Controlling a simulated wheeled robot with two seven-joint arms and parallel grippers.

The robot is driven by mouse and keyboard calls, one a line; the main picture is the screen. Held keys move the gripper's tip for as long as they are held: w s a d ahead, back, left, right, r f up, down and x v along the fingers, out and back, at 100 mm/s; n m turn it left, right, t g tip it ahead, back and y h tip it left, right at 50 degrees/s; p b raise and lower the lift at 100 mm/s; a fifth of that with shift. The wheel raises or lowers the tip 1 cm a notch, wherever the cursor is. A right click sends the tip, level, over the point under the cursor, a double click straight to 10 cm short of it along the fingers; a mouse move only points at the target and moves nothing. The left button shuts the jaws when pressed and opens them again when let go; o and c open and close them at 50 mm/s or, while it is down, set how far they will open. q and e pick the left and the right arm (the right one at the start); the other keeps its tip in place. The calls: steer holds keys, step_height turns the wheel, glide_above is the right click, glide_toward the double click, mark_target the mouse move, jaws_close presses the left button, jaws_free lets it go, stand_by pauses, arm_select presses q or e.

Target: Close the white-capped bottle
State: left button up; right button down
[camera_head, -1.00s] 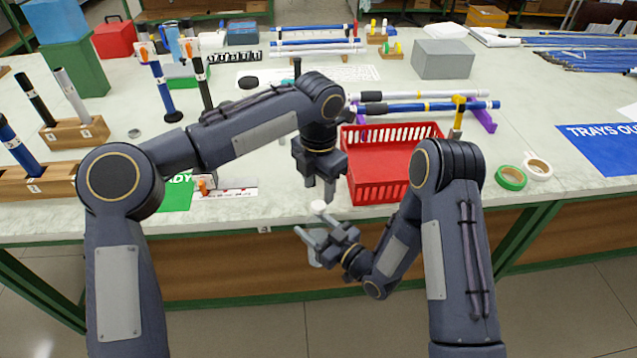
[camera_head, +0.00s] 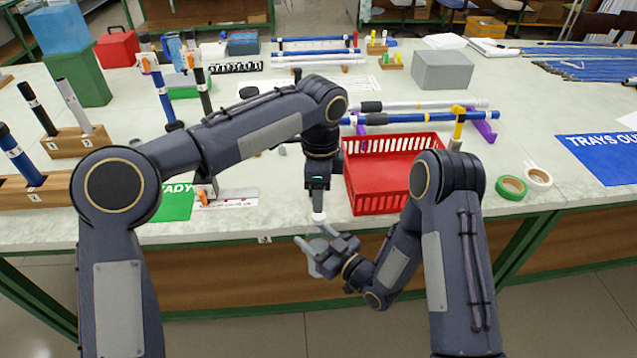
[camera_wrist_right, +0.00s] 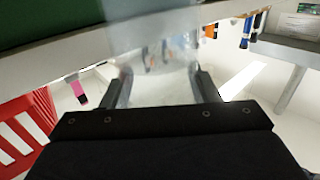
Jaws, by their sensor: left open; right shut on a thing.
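A clear bottle (camera_head: 315,262) is held upright in front of the table's near edge by my right gripper (camera_head: 316,243), which is shut on it. In the right wrist view the see-through bottle (camera_wrist_right: 155,50) stands between the two fingers. The white cap (camera_head: 319,217) shows at the top of the bottle; I cannot tell how firmly it sits. My left gripper (camera_head: 318,205) points straight down just above the cap, open. Its fingers are seen edge-on, so the gap between them is hidden, and I cannot tell whether they touch the cap.
A red basket (camera_head: 392,195) stands on the table right behind the grippers. Tape rolls (camera_head: 512,187) lie to its right. A green mat (camera_head: 176,203) and a small stand lie to the left. Rods on purple supports (camera_head: 484,130) are behind the basket.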

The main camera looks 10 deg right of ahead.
mark_target(319, 215)
arm_select(q)
steer(key=n, duration=0.5)
steer(key=shift+r, duration=0.25)
steer(key=n, duration=0.5)
steer(key=shift+r+n, duration=0.2)
steer(key=shift+n, duration=0.1)
steer(key=n, duration=0.4)
steer(key=shift+r+n, duration=0.2)
steer(key=shift+n, duration=0.1)
steer(key=n, duration=0.4)
steer(key=shift+r+n, duration=0.2)
steer(key=shift+n, duration=0.2)
steer(key=shift+f, duration=0.1)
steer(key=shift+f, duration=3.9)
steer(key=shift+c, duration=0.5)
